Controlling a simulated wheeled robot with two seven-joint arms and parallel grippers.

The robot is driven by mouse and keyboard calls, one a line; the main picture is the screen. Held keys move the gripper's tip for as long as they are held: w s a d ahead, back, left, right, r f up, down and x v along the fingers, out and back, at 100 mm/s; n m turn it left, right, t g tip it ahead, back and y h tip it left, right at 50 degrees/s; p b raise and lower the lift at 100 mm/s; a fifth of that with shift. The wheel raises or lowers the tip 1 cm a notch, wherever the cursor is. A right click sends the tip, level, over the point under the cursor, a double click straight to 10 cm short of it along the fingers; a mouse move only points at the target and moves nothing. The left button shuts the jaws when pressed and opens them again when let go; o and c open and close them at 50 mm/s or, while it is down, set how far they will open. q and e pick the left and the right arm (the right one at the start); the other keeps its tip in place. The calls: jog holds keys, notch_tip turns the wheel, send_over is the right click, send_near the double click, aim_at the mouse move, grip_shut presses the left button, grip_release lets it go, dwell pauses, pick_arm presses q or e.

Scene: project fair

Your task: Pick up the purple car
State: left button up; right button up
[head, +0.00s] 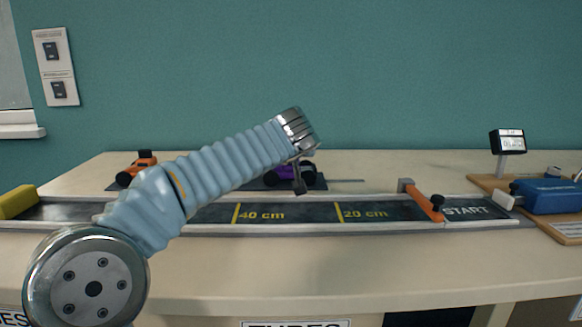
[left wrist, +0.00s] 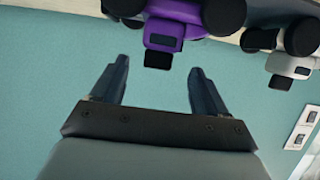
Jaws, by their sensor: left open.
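The purple car (head: 309,169) with black wheels sits on a dark strip at the back of the table. In the head view my arm and gripper partly cover it. My left gripper (head: 299,178) is in front of it, fingers pointing down. In the left wrist view the open, empty fingers (left wrist: 160,66) point toward the purple car (left wrist: 178,27), whose small black end part lies just beyond and between the fingertips. I cannot tell whether they touch. My right gripper is in neither view.
A grey-white car (left wrist: 291,62) is beside the purple one in the wrist view. An orange car (head: 141,164) stands further left. A track (head: 285,213) with an orange gate (head: 424,203) runs in front. A blue device (head: 547,196) and small display (head: 508,141) are at right.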

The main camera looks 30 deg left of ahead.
pick_arm(q)
jog(key=x, duration=0.3)
jog(key=shift+w+f+p, duration=0.15)
jog(key=shift+w+p, duration=0.15)
jog(key=shift+p, duration=0.05)
jog(key=shift+c, duration=0.4)
jog(key=c, duration=1.1)
